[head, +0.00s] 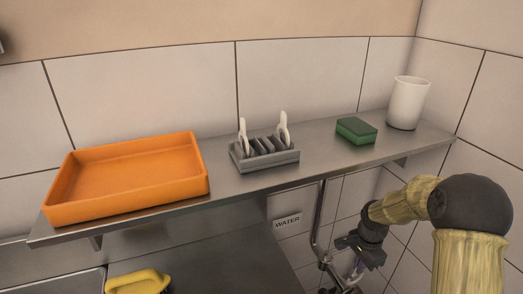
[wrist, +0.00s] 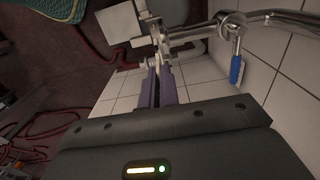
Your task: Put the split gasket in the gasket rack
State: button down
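The gasket rack, a small grey slotted rack (head: 265,160), stands in the middle of the steel shelf. Two upright white loop-shaped pieces (head: 283,130) rise from its left and right parts, with dark dividers between them. I cannot make out the split gasket for certain. My gripper (head: 355,265) is below the shelf at the right, near the pipework. In the wrist view its purple fingers (wrist: 160,86) are close together, near a chrome fitting. Small pale bits show by the fingertips, and I cannot tell whether anything is held.
The shelf (head: 222,180) also carries an orange tray (head: 80,205), a green sponge (head: 356,130) and a white cup (head: 408,103). A chrome pipe (head: 318,225) runs below it beside a WATER label (head: 287,221). A yellow-handled brush (head: 138,281) lies lower left. A blue handle (wrist: 236,70) hangs near the gripper.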

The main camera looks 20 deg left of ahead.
jog(key=shift+r, duration=0.1)
jog(key=s+d+r+n+p, duration=0.3)
jog(key=r+p, duration=0.4)
jog(key=p, duration=0.7)
jog(key=s+d+r+n+p, duration=0.3)
jog(key=d+r+n+p, duration=0.3)
jog(key=p, duration=0.8)
jog(key=shift+d+r+p, duration=0.4)
jog(key=shift+d+r, duration=0.2)
jog(key=shift+d, duration=0.4)
jog(key=shift+a, duration=0.9)
